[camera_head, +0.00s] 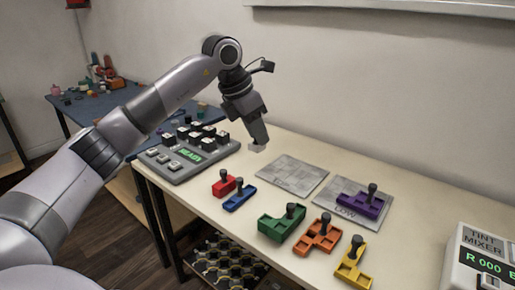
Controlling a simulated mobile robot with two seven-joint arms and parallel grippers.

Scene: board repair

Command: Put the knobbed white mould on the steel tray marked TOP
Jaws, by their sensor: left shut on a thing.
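My left gripper (258,141) is over the back of the cream table, pointing down. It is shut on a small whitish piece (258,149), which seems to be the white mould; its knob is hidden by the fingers. A bare steel tray (291,174) lies to the right and nearer the front; no mark can be read on it. A second steel tray (332,215) is marked LOW and has a purple knobbed mould (360,204) on it. My right gripper is not in view.
Red (223,185), blue (239,198), green (281,223), orange (318,236) and yellow (353,267) knobbed moulds stand along the front. A grey keypad (190,153) reading READY is at left, a tint mixer (483,257) at front right. The table behind the trays is clear.

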